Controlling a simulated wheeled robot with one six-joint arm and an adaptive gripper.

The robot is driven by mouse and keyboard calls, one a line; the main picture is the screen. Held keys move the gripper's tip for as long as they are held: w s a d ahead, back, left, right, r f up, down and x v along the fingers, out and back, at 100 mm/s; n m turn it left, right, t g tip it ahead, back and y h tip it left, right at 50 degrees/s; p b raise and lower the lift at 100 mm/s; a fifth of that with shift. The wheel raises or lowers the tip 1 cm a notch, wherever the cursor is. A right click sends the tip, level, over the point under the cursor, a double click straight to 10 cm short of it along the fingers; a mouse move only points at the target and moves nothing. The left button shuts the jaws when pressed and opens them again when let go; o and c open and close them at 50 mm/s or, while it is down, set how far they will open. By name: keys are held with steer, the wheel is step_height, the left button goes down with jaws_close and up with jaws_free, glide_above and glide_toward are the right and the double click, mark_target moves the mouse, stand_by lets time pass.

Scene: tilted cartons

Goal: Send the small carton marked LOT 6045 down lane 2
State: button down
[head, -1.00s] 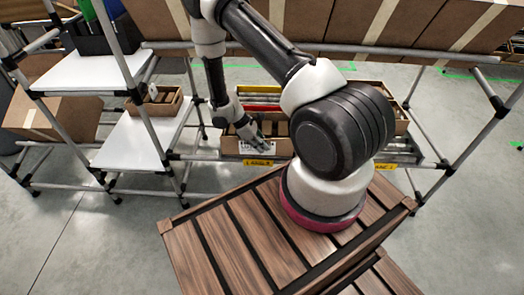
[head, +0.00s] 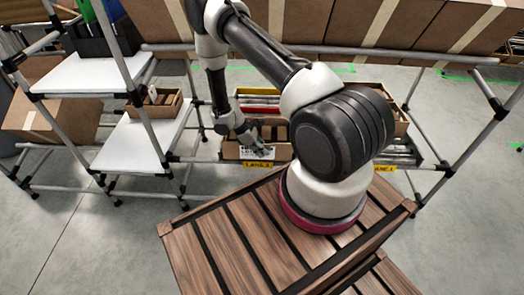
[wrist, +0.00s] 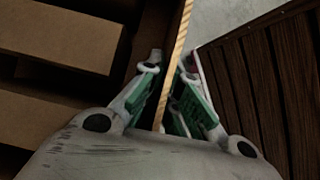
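An open brown carton (head: 230,150) sits at the front of the left lane of the rack. A white label (head: 250,153) shows on its front wall, but its print is too small to read. My gripper (head: 264,150) reaches down at this front wall. In the wrist view my gripper (wrist: 170,62) has its green-padded fingers on either side of the carton's thin wall (wrist: 171,80), with a narrow gap showing on the left side. It looks open around the wall. Brown contents (wrist: 70,35) lie left of the wall.
Yellow lane tags hang on the front rail, the left one (head: 257,163) below the carton and another (head: 384,167) to the right. A small open carton (head: 160,103) stands on a white shelf at the left. Large cartons (head: 350,20) tilt above. A slatted wooden top (head: 220,240) lies in front.

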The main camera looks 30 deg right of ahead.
steer(key=shift+f, duration=0.2)
stand_by(0.7)
steer(key=c, duration=1.6)
jaws_free()
steer(key=shift+r, duration=3.05)
steer(key=o, duration=0.6)
steer(key=shift+c, duration=0.2)
steer(key=v, duration=1.2)
